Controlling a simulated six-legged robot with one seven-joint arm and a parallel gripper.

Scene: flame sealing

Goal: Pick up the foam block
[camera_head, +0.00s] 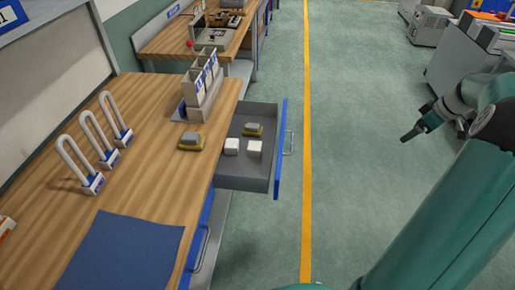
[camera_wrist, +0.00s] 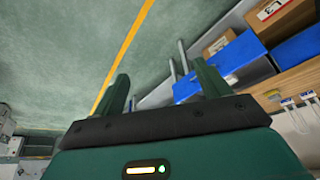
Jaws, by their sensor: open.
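The open drawer (camera_head: 240,183) under the workbench holds two small white blocks, a left one (camera_head: 231,146) and a right one (camera_head: 254,149). They look like foam, but I cannot be sure. A grey-topped yellowish block (camera_head: 252,129) lies behind them in the drawer. A similar block (camera_head: 190,141) lies on the bench top beside the drawer. My gripper (camera_head: 407,137) is in the air over the floor, well right of the drawer and touching nothing. In the wrist view my gripper (camera_wrist: 165,85) shows two green fingers apart with nothing between them.
The wooden bench (camera_head: 140,175) carries several white U-shaped tubes on stands (camera_head: 92,182), a rack of labelled bins (camera_head: 203,88) and a blue mat (camera_head: 120,252). The drawer's blue front (camera_head: 281,150) sticks out over the aisle. The green floor (camera_head: 345,150) is clear.

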